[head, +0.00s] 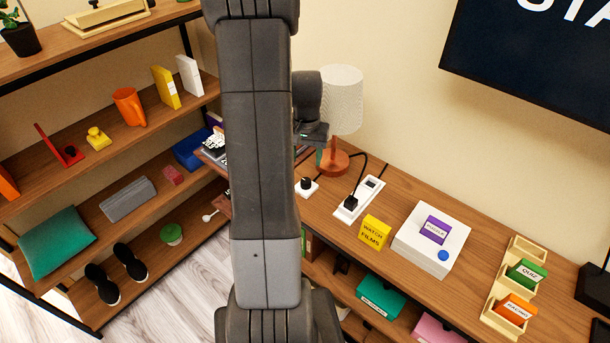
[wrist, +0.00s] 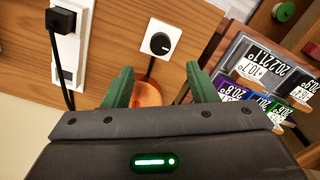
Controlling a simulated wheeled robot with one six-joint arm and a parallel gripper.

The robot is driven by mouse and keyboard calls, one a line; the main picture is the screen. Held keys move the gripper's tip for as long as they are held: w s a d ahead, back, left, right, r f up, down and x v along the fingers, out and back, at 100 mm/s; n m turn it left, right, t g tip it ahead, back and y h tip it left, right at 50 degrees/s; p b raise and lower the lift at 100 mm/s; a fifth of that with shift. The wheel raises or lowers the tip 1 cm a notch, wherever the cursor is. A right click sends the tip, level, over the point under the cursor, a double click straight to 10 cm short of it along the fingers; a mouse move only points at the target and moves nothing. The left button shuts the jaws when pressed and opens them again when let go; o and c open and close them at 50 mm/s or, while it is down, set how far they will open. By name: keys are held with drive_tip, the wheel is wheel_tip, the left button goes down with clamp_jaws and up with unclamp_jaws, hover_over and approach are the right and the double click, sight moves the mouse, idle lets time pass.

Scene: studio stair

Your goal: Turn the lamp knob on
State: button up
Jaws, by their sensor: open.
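The lamp (head: 342,97) has a pale shade and an orange-brown round base, and stands at the back of the wooden desk. A black round knob (head: 306,184) sits on a small white plate in front of the lamp. In the wrist view the knob (wrist: 159,43) lies ahead of my fingertips, with a short white mark on its face. My gripper (wrist: 158,72) is open and empty, its two green fingers apart and not touching the knob. The lamp's orange base (wrist: 147,93) shows partly between the fingers. In the head view my arm hides much of the gripper.
A white power strip (head: 358,199) with a black plug lies right of the knob. A yellow box (head: 374,232) and a white box (head: 431,239) stand further right. Number cards (wrist: 265,70) lie close to the right finger in the wrist view. Shelves (head: 150,130) fill the left.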

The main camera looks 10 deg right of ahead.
sight(306, 180)
wheel_tip(306, 180, down, 9)
drive_tip(key=shift+f+p, duration=0.2)
drive_tip(key=shift+p, duration=0.25)
drive_tip(key=c, duration=1)
drive_tip(key=shift+o, duration=0.2)
